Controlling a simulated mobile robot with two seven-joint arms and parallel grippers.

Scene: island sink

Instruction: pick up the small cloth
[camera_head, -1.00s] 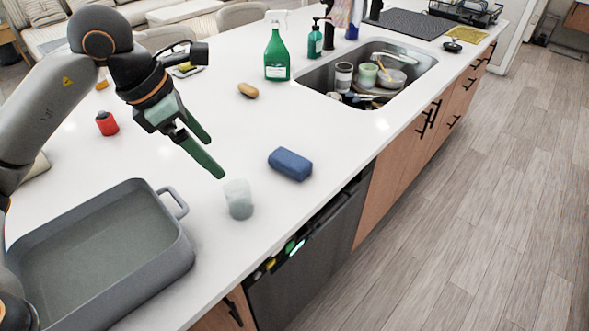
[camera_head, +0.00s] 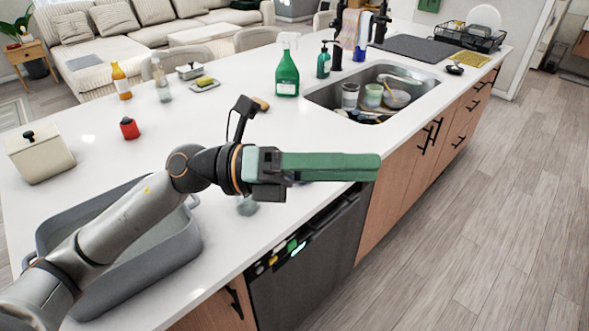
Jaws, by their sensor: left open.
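My left gripper (camera_head: 376,167) reaches across the picture above the counter's front edge, its green fingers pointing right and seen nearly side-on. It is open, with nothing visible between the fingers. A pale pinkish cloth (camera_head: 348,28) hangs from a dark stand behind the sink, far from the gripper. A flat yellow cloth or mat (camera_head: 473,58) lies at the counter's far right end. I cannot tell which is the small cloth. The blue block-like item on the counter is almost wholly hidden behind my left gripper. My right gripper is out of view.
A grey roasting pan (camera_head: 180,252) lies under my left arm, with a cup (camera_head: 247,206) beside it. A green spray bottle (camera_head: 287,68) stands left of the sink (camera_head: 318,97), which holds dishes. A red item (camera_head: 129,128) stands left on the otherwise fairly clear counter (camera_head: 215,125).

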